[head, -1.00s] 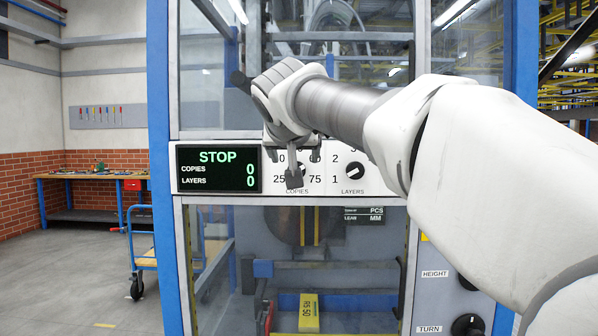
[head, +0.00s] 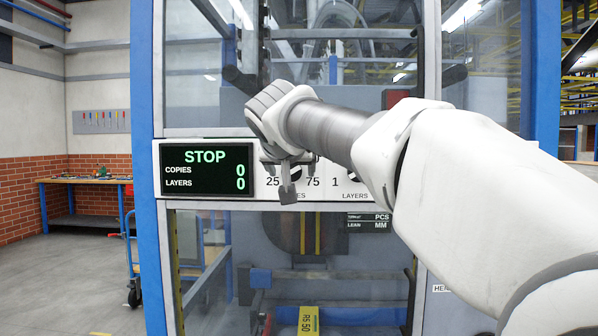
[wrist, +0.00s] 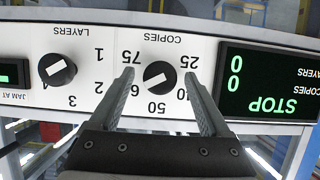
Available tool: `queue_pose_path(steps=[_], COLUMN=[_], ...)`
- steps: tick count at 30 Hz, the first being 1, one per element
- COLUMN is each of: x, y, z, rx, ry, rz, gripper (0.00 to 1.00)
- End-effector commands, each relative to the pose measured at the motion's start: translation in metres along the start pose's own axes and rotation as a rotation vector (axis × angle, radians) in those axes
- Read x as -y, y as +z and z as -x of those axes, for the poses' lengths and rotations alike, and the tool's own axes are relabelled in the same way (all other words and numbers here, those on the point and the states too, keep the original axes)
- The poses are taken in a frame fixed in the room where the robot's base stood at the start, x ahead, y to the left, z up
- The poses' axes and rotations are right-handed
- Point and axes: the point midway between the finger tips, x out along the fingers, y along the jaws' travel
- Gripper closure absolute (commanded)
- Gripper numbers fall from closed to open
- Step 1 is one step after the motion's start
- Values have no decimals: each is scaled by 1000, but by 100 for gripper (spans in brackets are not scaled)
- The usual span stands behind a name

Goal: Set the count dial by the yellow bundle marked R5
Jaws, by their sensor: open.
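The COPIES dial (wrist: 159,75) is a black round knob with a white pointer mark on a white panel, ringed by numbers from 25 to 75. In the wrist view, which is upside down, it sits between the two fingertips of my open gripper (wrist: 159,76). I cannot tell whether the fingers touch it. In the head view my gripper (head: 287,190) hides most of this dial. The yellow bundle (head: 308,318) lies low behind the glass, cut by the bottom edge; its marking reads R5 50. The display (head: 206,169) reads STOP, COPIES 0, LAYERS 0.
A blue frame post (head: 146,180) stands at the machine's left edge. A workbench (head: 80,182) is farther back on the left, with open floor before it.

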Motion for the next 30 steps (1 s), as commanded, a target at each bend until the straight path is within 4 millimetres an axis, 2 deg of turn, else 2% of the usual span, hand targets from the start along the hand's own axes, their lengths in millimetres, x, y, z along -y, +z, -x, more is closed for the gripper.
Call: queue_pose_path(steps=[11,24,30], x=[1,0,1], y=[1,0,0], z=[0,0,0], rx=[0,0,0], ry=[0,0,3], rz=[0,0,9], gripper=[21,100,100])
